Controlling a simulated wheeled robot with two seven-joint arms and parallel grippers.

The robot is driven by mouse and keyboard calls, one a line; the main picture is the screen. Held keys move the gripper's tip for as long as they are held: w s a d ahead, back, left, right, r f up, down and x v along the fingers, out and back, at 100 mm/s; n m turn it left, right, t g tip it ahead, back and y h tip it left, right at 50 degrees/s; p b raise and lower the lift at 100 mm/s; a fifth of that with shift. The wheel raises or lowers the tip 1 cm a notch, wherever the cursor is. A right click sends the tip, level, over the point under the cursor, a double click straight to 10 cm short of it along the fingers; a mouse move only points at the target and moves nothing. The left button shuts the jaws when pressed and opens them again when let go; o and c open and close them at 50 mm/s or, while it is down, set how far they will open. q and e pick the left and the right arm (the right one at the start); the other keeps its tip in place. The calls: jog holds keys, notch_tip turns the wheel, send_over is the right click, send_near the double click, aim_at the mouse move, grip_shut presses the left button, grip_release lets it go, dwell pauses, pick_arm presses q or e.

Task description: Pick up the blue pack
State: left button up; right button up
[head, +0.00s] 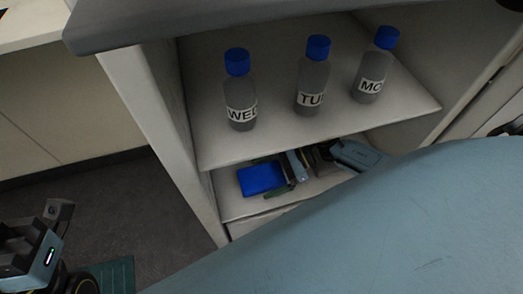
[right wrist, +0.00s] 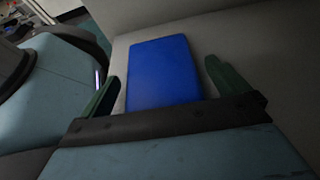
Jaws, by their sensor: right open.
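The blue pack (head: 261,178) lies flat on the lower shelf, at its left side in the head view. In the right wrist view the blue pack (right wrist: 163,73) lies between the two green fingers, with visible gaps on both sides. My right gripper (head: 279,178) reaches into the lower shelf from the right and is open. It also shows in the right wrist view (right wrist: 160,88), with its dark palm edge covering the near end of the pack.
The upper shelf (head: 205,150) stands close above my right gripper and holds three blue-capped bottles, labelled WED (head: 241,105), TUE (head: 312,90) and MON (head: 371,80). The cabinet's left side wall (head: 150,110) is near the pack. My arm covers the lower right of the head view.

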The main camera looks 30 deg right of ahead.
jog(key=shift+a, duration=0.1)
jog(key=shift+c, duration=0.3)
jog(key=c, duration=1)
jog(key=shift+c, duration=0.6)
jog(key=shift+r, duration=0.1)
